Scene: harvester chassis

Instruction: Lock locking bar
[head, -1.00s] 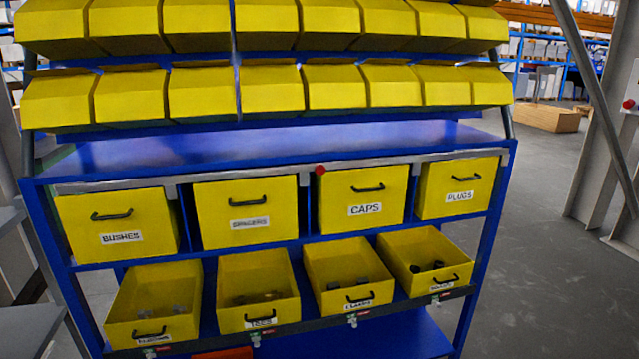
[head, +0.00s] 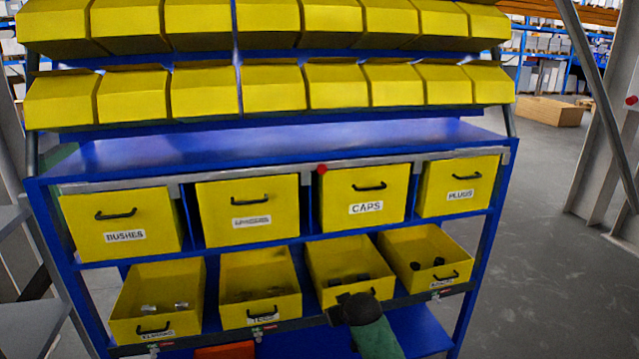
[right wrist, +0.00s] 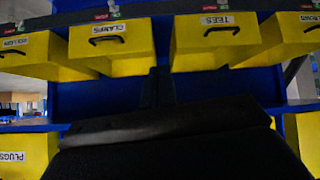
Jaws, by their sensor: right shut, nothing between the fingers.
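A grey metal locking bar (head: 400,158) runs along the top edge of the upper drawer row, with a red knob (head: 321,169) near its middle. A second, dark bar (head: 215,337) runs along the front of the lower drawers and carries small red and green marked catches (head: 257,333). My right gripper (head: 350,300) is in front of the third lower drawer, hiding its label and part of the dark bar. It is shut and empty. In the right wrist view its dark fingers (right wrist: 159,86) point at the rack, which appears upside down. My left gripper is out of view.
Upper drawers, such as CAPS (head: 362,195) and PLUGS (head: 461,186), sit pushed in. Lower drawers (head: 260,275) are pulled out with small parts inside. Yellow bins (head: 270,90) line the top. A grey post (head: 600,150) stands right; the floor between is clear.

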